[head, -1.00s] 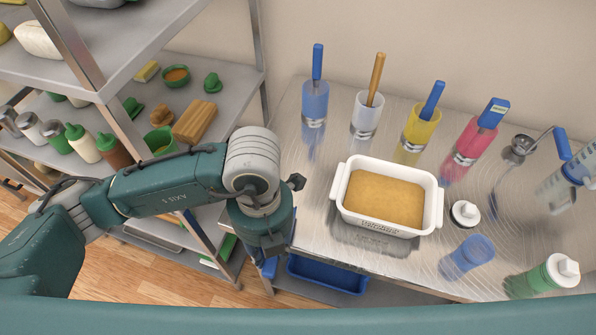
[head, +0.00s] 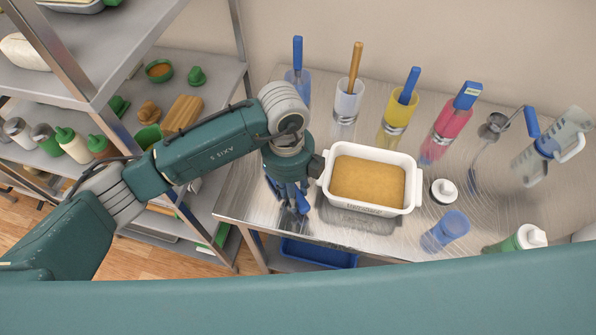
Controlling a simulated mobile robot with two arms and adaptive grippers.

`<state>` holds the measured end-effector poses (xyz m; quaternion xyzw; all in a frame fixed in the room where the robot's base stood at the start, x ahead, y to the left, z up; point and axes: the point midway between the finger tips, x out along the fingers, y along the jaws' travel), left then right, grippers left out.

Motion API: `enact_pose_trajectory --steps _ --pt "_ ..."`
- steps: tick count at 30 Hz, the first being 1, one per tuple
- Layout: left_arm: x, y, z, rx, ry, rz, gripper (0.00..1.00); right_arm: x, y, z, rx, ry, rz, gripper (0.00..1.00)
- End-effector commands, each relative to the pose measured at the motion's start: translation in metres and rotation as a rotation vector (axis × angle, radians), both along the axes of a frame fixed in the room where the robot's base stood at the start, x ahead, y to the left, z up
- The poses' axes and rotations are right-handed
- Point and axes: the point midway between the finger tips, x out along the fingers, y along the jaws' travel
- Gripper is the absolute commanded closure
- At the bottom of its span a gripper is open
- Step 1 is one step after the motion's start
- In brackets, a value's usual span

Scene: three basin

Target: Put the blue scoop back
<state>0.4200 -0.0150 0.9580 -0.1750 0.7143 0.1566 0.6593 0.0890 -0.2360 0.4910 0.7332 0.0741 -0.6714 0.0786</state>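My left gripper (head: 290,196) points down over the left end of the steel table, left of the white tub. Blue parts (head: 302,203) show at its fingertips; I cannot tell whether they are a held blue scoop or the fingers. Blue-handled tools stand in a blue cup (head: 291,83), a yellow cup (head: 391,130) and a red cup (head: 445,132) at the back. A metal ladle with a blue handle (head: 531,122) is at the right. My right gripper is not in view.
A white tub (head: 411,190) with tan contents stands beside my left gripper. A clear cup with a wooden handle (head: 346,100), a blue cup (head: 445,232), a white-capped lid (head: 444,191) and a clear jug (head: 555,150) share the table. Shelving (head: 225,80) is at the left.

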Motion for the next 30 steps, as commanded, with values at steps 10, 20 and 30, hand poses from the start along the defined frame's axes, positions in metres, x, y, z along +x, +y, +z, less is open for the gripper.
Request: enact_pose_trajectory --steps 10,20,30 --pt "0.036 -0.012 0.003 0.0 0.001 0.001 1.0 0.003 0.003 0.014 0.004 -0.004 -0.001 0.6" --pt "0.048 -0.016 -0.015 -0.001 0.001 -0.003 1.0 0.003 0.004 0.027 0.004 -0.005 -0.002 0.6" --pt "0.048 -0.015 -0.019 0.0 0.001 -0.002 0.61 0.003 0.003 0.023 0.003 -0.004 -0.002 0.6"
